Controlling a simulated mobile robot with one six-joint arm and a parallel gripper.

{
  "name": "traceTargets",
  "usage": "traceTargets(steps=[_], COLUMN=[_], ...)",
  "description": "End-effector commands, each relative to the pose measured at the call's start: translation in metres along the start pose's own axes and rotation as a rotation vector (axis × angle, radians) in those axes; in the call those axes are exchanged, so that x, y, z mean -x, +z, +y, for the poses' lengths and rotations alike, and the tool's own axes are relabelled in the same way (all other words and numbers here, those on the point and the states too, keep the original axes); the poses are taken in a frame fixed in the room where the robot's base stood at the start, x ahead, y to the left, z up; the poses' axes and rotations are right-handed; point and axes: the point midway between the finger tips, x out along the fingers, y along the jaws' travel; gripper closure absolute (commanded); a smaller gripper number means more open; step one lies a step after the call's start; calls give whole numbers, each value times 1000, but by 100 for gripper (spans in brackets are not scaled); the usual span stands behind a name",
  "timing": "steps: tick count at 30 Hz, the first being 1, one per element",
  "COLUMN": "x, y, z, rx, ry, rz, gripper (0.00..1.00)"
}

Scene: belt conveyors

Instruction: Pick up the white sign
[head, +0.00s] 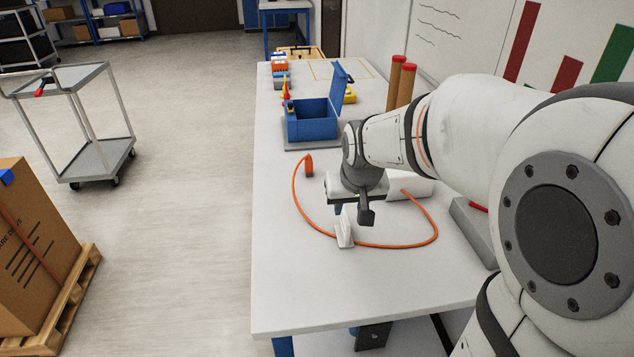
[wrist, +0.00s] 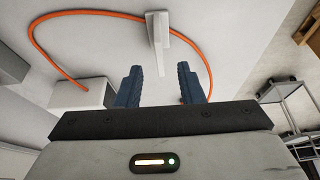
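The white sign (head: 345,230) is a small, thin white piece standing on the table, beside the front part of the orange cable loop. In the wrist view the sign (wrist: 159,30) shows at the top centre, beyond the gap between my fingertips and roughly in line with it. My gripper (head: 353,212) is above the table close to the sign, slightly behind and above it in the head view. In the wrist view my gripper (wrist: 158,70) has its two blue fingers apart with nothing between them. The sign appears clear of both fingers.
An orange cable (head: 380,246) loops around the sign and joins a white box (head: 412,187). A blue open bin (head: 312,122) and brown cylinders (head: 399,84) stand farther back. A grey block (head: 473,232) lies at right. The front-left table (head: 300,290) is clear.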

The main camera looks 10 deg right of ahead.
Motion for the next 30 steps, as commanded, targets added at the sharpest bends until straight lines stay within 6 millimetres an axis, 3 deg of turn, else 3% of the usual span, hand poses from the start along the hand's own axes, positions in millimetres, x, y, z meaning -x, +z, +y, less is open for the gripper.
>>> traceTargets(steps=[1,6,19,30], x=[-16,-35,-90,-101], y=[-4,-12,-9,-10], z=[-1,-2,1,0], rx=[0,0,2,2], ry=[0,-1,-1,-1], rz=[5,12,10,14], gripper=[65,65,65,65])
